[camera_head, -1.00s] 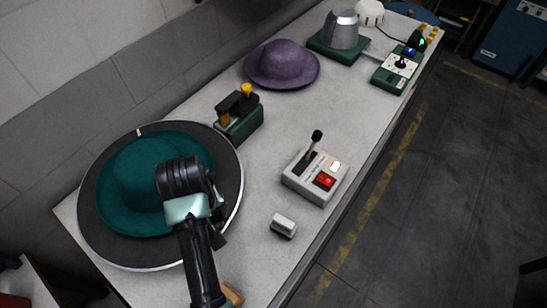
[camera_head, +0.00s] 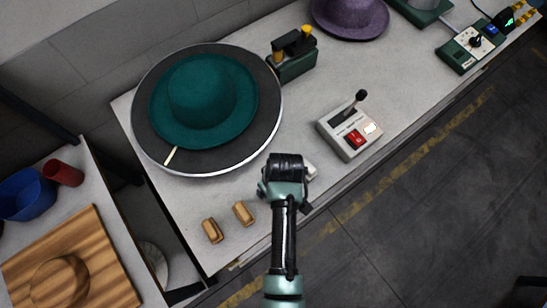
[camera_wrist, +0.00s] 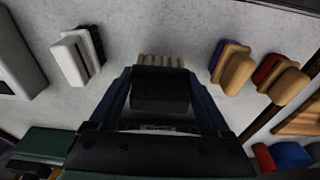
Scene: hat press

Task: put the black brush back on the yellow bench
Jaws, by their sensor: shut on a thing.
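My gripper (camera_wrist: 160,100) is shut on a dark block, which looks like the black brush (camera_wrist: 160,88). A pale ribbed strip shows at its far edge. In the head view my gripper (camera_head: 287,165) is over the front part of the long bench, right of the round plate, and my wrist hides the held brush. The long bench (camera_head: 240,215) has a pale grey top; I see no clearly yellow bench. I cannot tell whether the brush touches the top.
A white-backed brush (camera_wrist: 70,58) lies left of my gripper, and two wooden-backed brushes (camera_head: 243,213) (camera_head: 212,230) lie on the other side. A teal hat (camera_head: 205,95) sits on the dark round plate (camera_head: 150,140). A switch box (camera_head: 350,135) stands to the right.

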